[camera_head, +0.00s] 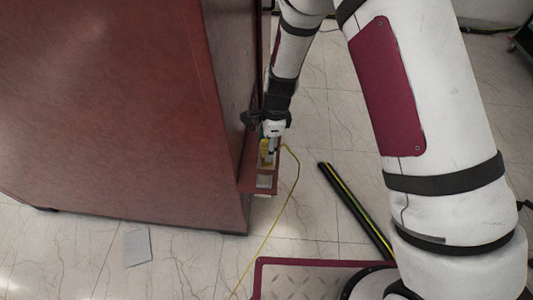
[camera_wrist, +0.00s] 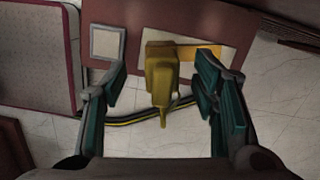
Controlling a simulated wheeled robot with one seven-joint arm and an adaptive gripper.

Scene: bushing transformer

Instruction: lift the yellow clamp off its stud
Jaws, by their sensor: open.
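The yellow clamp (camera_wrist: 161,75) is in the middle of the wrist view, with a wide block at its top and a narrow tail pointing down. It also shows as a small yellow patch in the head view (camera_head: 264,147). My gripper (camera_wrist: 163,70) is open, with one teal-padded finger on each side of the clamp. Gaps show between the clamp and both fingers. In the head view my gripper (camera_head: 270,132) is above the small red ledge. The stud cannot be made out; the clamp or the gripper may hide it.
The red ledge (camera_head: 246,176) juts from the large red cabinet (camera_head: 110,100), whose wall stands close to the left of my gripper. A yellow cable (camera_head: 284,195) runs down to the floor. A black and yellow strip (camera_head: 356,210) lies on the floor. Open tiled floor is to the right.

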